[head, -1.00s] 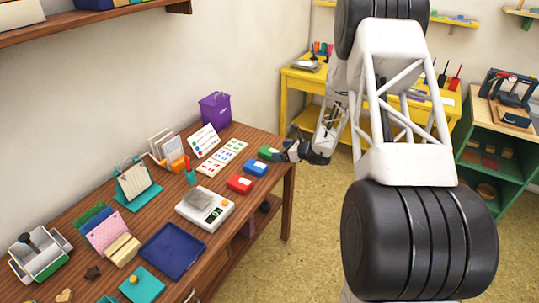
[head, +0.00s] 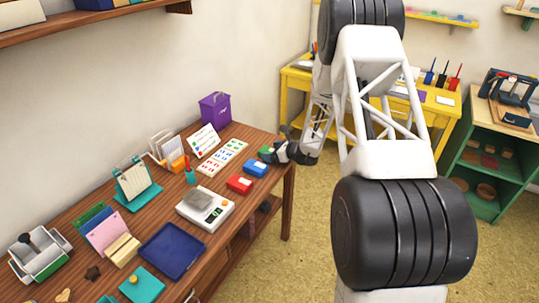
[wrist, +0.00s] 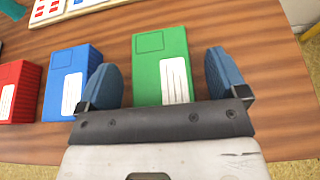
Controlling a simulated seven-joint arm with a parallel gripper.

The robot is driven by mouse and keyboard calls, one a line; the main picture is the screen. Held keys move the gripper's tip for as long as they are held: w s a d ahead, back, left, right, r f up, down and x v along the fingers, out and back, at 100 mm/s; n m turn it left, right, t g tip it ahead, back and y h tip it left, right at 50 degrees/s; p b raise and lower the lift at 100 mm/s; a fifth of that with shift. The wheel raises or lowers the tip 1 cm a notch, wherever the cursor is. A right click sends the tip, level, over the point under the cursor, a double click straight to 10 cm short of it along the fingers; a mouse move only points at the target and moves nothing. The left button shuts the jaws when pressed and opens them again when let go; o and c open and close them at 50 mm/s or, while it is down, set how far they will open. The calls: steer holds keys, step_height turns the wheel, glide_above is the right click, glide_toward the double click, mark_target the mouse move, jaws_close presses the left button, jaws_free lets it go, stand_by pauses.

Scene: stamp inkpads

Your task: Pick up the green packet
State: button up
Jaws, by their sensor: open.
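The green packet (wrist: 161,63) lies on the wooden table in the wrist view, with a white lined label on its right side. In the head view only a small part of the green packet (head: 265,151) shows; my gripper covers the rest. My gripper (wrist: 160,75) is open in the wrist view. Its two blue-grey fingers are on either side of the near part of the green packet, with nothing held. The left finger stands between the green and blue packets and overlaps the blue one in the picture. I cannot tell whether either finger touches the green packet.
The blue packet (wrist: 68,85) is just left of the green one, and the red packet (wrist: 18,88) further left. A sheet with coloured marks (head: 222,157) and a scale (head: 205,209) lie on the wooden table (head: 280,190). Bare table is right of the green packet.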

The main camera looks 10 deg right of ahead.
steer(key=shift+w+a+f, duration=0.1)
steer(key=shift+w+a, duration=0.1)
steer(key=shift+w, duration=0.05)
stand_by(0.4)
steer(key=c, duration=1.1)
steer(key=shift+o, duration=0.2)
steer(key=shift+r, duration=0.75)
steer(key=shift+s+r, duration=0.2)
steer(key=shift+r, duration=0.35)
steer(key=shift+s+r, duration=0.2)
steer(key=shift+r, duration=0.3)
steer(key=s+a+r, duration=0.1)
steer(key=s, duration=1.4)
steer(key=shift+r, duration=0.2)
